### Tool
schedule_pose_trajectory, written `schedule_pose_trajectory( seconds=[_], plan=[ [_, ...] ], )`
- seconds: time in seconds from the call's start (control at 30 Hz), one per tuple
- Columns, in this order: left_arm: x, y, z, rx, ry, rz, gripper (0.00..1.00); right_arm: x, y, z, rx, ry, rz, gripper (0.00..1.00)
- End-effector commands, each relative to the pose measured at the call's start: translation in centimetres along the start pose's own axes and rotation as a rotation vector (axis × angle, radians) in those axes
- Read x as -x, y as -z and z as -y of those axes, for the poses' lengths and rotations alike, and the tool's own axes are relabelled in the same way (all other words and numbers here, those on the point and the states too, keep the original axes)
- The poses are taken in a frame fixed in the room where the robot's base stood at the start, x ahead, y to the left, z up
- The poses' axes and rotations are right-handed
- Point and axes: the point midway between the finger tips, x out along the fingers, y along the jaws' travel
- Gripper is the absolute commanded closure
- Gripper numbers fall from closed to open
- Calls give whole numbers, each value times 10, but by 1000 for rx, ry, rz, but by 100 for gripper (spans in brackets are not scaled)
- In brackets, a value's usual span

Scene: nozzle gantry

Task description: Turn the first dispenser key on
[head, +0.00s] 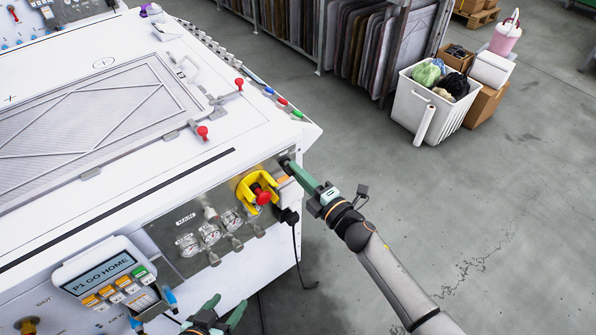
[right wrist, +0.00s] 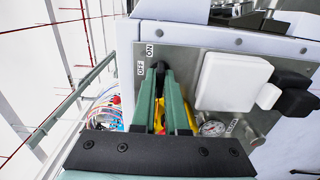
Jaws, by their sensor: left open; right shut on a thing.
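The dispenser key is a small black knob (right wrist: 161,68) on the grey panel, beside labels reading OFF and ON in the right wrist view. In the head view it is a dark spot (head: 284,158) at the panel's upper right end. My right gripper (head: 291,163) reaches it from the right; its green fingers (right wrist: 162,78) are shut on the key and cover most of it. Which label the key points to I cannot tell. My left gripper (head: 222,314) is open and empty at the bottom, below the panel and apart from it.
A yellow guard with a red button (head: 263,195) sits close to the key. Gauges (head: 209,232) line the panel. A pendant reading "P1 GO HOME" (head: 103,273) is at lower left. A white bin (head: 412,106) stands at the back; the floor on the right is clear.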

Motion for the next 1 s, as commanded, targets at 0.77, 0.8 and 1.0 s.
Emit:
schedule_pose_trajectory(
  seconds=[0.77, 0.8, 1.0],
  plan=[
    [1, 2, -1, 1, -1, -2, 34, 0, 0, 0, -5, 0, 0, 59],
    [1, 2, -1, 1, -2, -2, 34, 0, 0, 0, -4, 0, 0, 59],
    [2, 3, -1, 1, -1, -2, 34, 10, 0, 1, -4, 2, 1, 59]
  ],
)
